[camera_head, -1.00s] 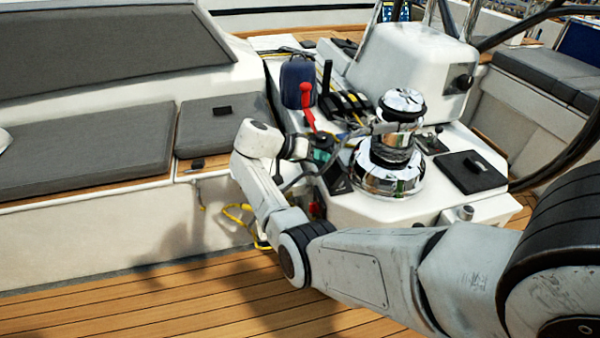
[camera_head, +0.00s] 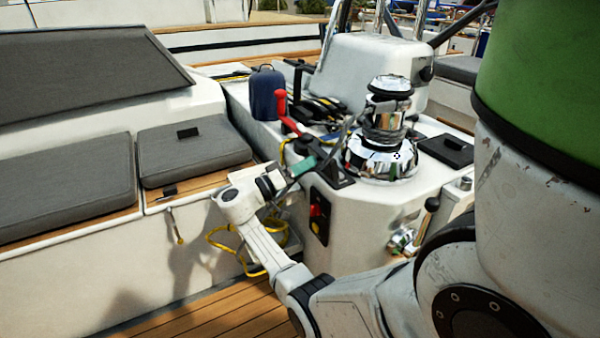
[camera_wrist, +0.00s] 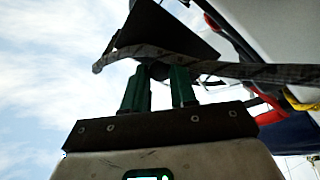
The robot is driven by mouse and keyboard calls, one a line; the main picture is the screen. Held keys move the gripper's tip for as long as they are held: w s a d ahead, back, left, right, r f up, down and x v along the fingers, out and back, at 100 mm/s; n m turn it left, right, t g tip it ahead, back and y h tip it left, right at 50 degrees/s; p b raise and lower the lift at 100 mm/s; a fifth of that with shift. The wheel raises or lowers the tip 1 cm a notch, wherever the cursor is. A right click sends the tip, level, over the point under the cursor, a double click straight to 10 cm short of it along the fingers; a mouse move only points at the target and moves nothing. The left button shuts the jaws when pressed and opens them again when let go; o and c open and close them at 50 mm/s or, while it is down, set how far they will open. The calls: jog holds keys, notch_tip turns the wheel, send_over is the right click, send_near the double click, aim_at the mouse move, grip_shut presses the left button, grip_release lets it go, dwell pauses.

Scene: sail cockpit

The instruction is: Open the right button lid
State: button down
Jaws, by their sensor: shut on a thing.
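My gripper (camera_head: 310,164) is at the front left edge of the white winch console, beside a small dark lid-like plate (camera_head: 336,178). In the wrist view, the green fingers (camera_wrist: 160,72) are close together at the base of a dark, angled plate (camera_wrist: 165,32) and are shut on it. A grey strip (camera_wrist: 235,70) crosses behind or against the fingertips; I cannot tell which. The plate appears tilted up, but its hinge is hidden.
The chrome winch (camera_head: 383,150) stands close right of my gripper. A red lever (camera_head: 283,108) and a blue bag (camera_head: 266,94) are behind it. A panel with red and yellow parts (camera_head: 319,214) is on the console front. Grey cushions (camera_head: 195,150) lie left.

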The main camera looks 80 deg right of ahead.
jog(key=shift+w+a+f+b, duration=0.1)
jog(key=shift+w+f+b, duration=0.05)
jog(key=shift+b, duration=0.2)
dwell(0.3)
jog(key=c, duration=1.2)
grip_release()
jog(key=shift+f, duration=0.1)
jog(key=b+v, duration=0.1)
jog(key=v, duration=0.9)
jog(key=shift+w+a+f, duration=0.2)
jog(key=shift+w+f, duration=0.05)
